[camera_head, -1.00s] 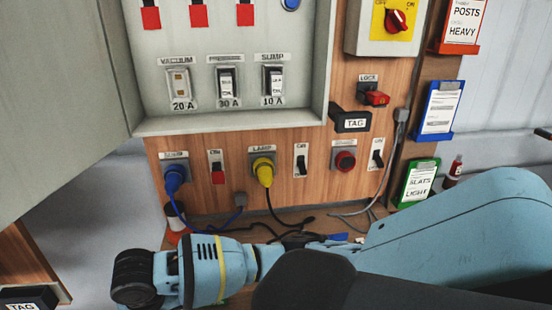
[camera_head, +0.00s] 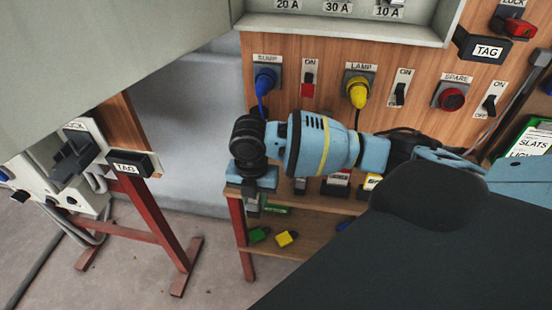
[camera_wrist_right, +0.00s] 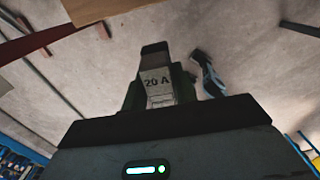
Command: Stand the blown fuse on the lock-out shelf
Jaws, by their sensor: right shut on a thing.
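My right gripper (camera_head: 254,204) points down beside the left end of the wooden bench, in the head view. In the right wrist view, the right gripper (camera_wrist_right: 159,98) is shut on a pale fuse (camera_wrist_right: 157,82) marked 20 A, with a dark end. The fuse is held clear over the floor; in the head view it is too small to make out surely. No surface is labelled as the lock-out shelf, so I cannot tell which it is. Black TAG blocks sit on the left stand (camera_head: 134,164) and the wall panel (camera_head: 484,48). My left gripper is out of view.
The bench's lower shelf (camera_head: 300,240) carries green and yellow pieces (camera_head: 287,239). A red-legged stand (camera_head: 155,222) with a grey switch unit (camera_head: 72,155) is at left. A blue plug (camera_head: 265,80) and a yellow plug (camera_head: 357,92) are on the panel. Floor between stand and bench is clear.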

